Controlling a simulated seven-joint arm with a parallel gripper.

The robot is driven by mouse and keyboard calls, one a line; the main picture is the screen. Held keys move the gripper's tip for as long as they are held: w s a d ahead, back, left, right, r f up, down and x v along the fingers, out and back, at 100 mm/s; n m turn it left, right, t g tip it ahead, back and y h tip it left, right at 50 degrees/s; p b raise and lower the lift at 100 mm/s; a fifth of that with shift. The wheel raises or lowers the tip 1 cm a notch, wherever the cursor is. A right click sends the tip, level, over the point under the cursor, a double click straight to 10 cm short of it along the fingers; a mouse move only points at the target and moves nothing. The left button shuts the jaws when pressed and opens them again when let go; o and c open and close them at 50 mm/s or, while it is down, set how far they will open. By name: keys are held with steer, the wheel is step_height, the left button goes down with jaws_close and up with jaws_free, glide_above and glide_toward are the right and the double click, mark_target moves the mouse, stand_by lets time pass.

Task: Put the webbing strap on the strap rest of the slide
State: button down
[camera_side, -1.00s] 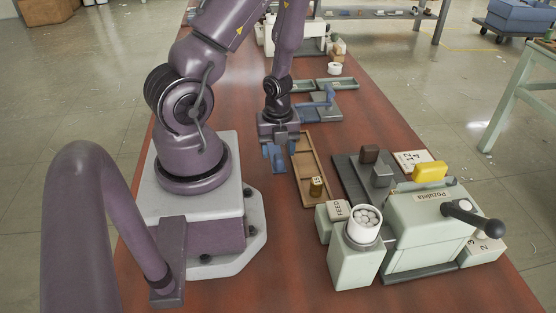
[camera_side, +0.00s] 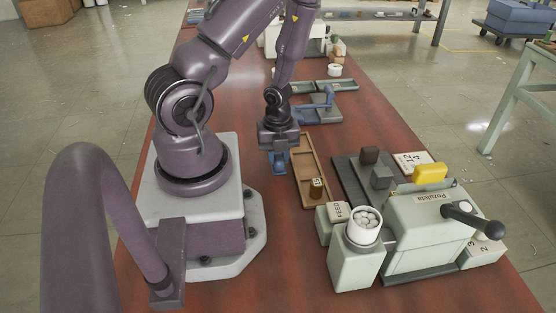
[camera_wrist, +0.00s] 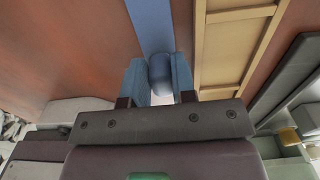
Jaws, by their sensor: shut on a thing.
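The blue webbing strap (camera_wrist: 150,25) runs down from the top edge in the wrist view and ends in a rounded fold between my blue fingers. My gripper (camera_wrist: 158,85) is shut on that fold, and the strap stretches out beyond the fingertips. In the side view my gripper (camera_side: 279,165) points down, low over the red bench, left of the wooden tray. There the strap is hard to tell from the blue fingers. A dark grey slide-like track (camera_side: 350,175) with blocks on it lies right of the tray, beside the pale green machine. I cannot make out its strap rest for certain.
The pale green machine (camera_side: 425,225) has a black lever and a yellow block (camera_side: 430,172). A white cup (camera_side: 363,225) of round pieces stands in front. A blue fixture (camera_side: 320,108) sits beyond.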

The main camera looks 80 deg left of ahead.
mark_target(279, 154)
steer(key=shift+r, duration=0.15)
step_height(279, 154, up, 18)
stand_by(1.0)
